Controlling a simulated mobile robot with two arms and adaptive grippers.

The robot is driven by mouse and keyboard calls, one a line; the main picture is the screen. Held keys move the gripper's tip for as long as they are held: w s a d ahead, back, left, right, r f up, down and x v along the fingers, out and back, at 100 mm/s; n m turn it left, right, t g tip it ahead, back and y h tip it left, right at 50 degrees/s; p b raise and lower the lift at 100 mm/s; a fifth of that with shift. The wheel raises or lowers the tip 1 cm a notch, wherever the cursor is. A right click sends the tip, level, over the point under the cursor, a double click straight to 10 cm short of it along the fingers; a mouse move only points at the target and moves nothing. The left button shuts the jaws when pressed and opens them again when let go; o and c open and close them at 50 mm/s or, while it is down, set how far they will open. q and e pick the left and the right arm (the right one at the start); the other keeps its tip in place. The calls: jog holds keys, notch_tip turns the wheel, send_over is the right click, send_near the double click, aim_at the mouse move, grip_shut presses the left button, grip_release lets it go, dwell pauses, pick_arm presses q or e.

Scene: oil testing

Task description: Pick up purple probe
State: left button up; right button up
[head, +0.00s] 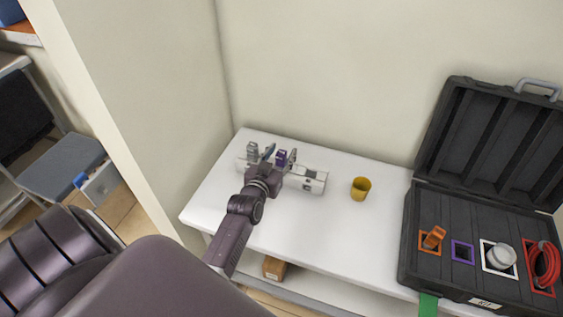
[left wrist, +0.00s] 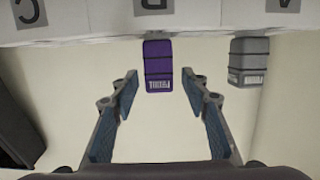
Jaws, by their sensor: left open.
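The purple probe (head: 282,158) sits in a white holder (head: 312,182) on the white table. In the left wrist view the purple probe (left wrist: 158,66) hangs at the slot marked B, straight ahead between the fingers. My left gripper (head: 267,157) is open at the holder, with its fingertips (left wrist: 158,80) on either side of the purple probe's lower end and apart from it. A grey probe (head: 252,151) stands in the same holder; in the left wrist view it (left wrist: 249,62) is at the slot marked A, near the right finger. My right gripper is not in view.
A yellow cup (head: 360,188) stands right of the holder. An open black case (head: 412,232) with orange, purple, white and red framed slots is at the right. The table front is clear. A wall (head: 320,70) stands close behind.

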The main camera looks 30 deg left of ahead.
pick_arm(q)
jog(key=shift+s, duration=0.1)
jog(key=shift+c, duration=0.4)
grip_shut()
jog(key=shift+r, duration=0.1)
